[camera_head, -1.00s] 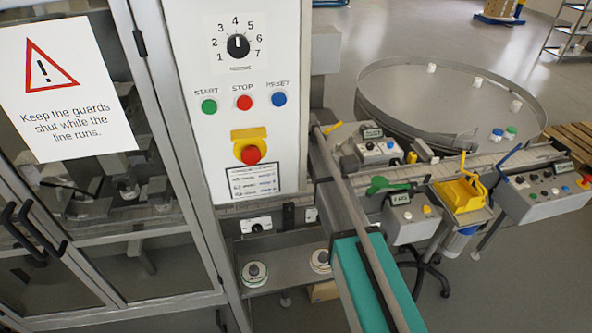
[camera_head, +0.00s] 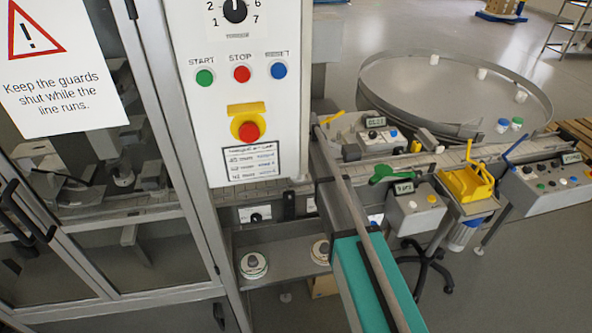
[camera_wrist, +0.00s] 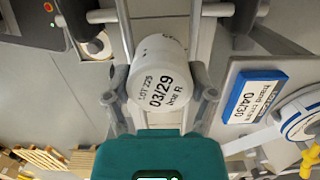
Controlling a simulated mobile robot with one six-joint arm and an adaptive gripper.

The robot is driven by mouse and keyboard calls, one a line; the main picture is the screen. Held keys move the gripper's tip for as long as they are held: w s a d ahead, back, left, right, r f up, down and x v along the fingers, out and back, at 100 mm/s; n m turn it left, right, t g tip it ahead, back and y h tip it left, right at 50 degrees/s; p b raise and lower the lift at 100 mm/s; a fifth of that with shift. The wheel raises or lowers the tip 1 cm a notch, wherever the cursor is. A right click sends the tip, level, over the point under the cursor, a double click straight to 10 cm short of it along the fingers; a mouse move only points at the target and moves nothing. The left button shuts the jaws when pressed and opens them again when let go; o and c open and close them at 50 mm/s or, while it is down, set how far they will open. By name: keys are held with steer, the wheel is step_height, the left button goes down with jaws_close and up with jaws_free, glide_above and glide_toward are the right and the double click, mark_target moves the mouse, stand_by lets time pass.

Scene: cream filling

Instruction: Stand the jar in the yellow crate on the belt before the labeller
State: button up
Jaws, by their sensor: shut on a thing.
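A white jar (camera_wrist: 160,82) is in my gripper (camera_wrist: 160,90) in the wrist view. In the head view, my teal and grey arm part (camera_head: 375,285) shows at the bottom centre; the gripper and held jar cannot be made out there. A yellow open holder (camera_head: 468,184), perhaps the crate, sits beside the belt (camera_head: 440,160) at the right. I see no jar in it. I cannot tell which station is the labeller.
A round table (camera_head: 455,88) behind the belt carries several small jars. Control boxes, one with a green handle (camera_head: 383,174), stand along the belt's front. A tall panel (camera_head: 235,110) and guard doors fill the left. A blue-framed sign (camera_wrist: 256,97) is right of the jar.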

steer(key=shift+f+b, duration=0.35)
steer(key=shift+f, duration=0.2)
steer(key=shift+f+b, duration=0.4)
steer(key=shift+b, duration=0.05)
stand_by(0.3)
steer(key=shift+o, duration=0.3)
steer(key=shift+s+f+b, duration=0.2)
steer(key=shift+b, duration=0.1)
steer(key=o, duration=0.9)
steer(key=shift+o, duration=1.2)
steer(key=shift+w+f, duration=0.2)
steer(key=shift+r, duration=0.1)
steer(key=shift+d+r, duration=0.1)
